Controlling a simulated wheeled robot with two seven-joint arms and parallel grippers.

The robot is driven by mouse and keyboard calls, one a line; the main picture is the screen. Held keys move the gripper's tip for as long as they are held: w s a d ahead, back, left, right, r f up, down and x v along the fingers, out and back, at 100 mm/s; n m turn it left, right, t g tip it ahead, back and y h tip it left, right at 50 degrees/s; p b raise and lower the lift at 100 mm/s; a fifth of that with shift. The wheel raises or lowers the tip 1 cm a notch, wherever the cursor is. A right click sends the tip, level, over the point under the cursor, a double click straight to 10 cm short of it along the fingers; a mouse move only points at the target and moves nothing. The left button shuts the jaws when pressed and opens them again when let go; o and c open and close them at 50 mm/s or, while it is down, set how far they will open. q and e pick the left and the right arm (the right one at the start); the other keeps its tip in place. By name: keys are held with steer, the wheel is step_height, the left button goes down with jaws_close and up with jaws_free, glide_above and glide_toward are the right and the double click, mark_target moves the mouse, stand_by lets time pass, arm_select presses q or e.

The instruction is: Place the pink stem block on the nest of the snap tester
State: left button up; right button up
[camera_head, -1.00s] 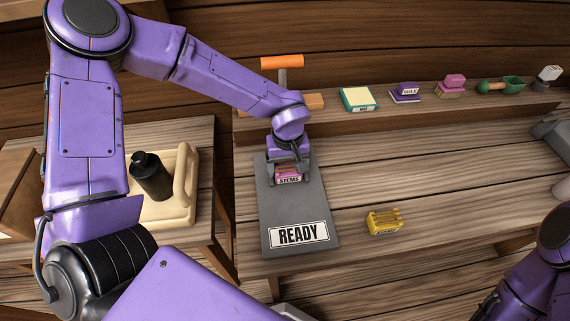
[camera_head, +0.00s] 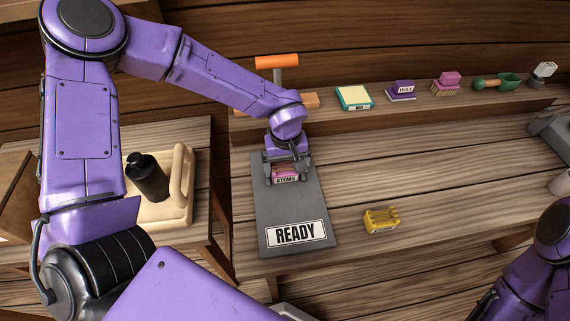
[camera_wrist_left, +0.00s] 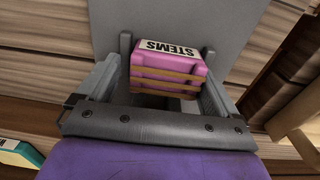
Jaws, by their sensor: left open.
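The pink block labelled STEMS (camera_head: 286,174) is at the upper part of a grey plate marked READY (camera_head: 285,208). My left gripper (camera_head: 288,170) is over it, jaws open, with a finger on either side. In the left wrist view the pink block (camera_wrist_left: 167,72) lies between the two grey fingers (camera_wrist_left: 165,85), against the grey plate (camera_wrist_left: 225,30). I cannot tell whether a finger touches it. An orange handle on a grey post (camera_head: 277,62) stands behind the plate; my arm hides part of that area. My right gripper is out of view.
A yellow block (camera_head: 381,219) lies right of the plate on the bench.

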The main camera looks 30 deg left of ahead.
mark_target(285, 167)
arm_select(q)
steer(key=shift+s+a+f, duration=0.15)
steer(key=shift+s+f, duration=0.4)
steer(key=shift+f, duration=0.15)
step_height(285, 167, up, 14)
steer(key=shift+w+a+f, duration=0.2)
steer(key=shift+w+f, duration=0.05)
steer(key=shift+w, duration=0.2)
steer(key=shift+s, duration=0.1)
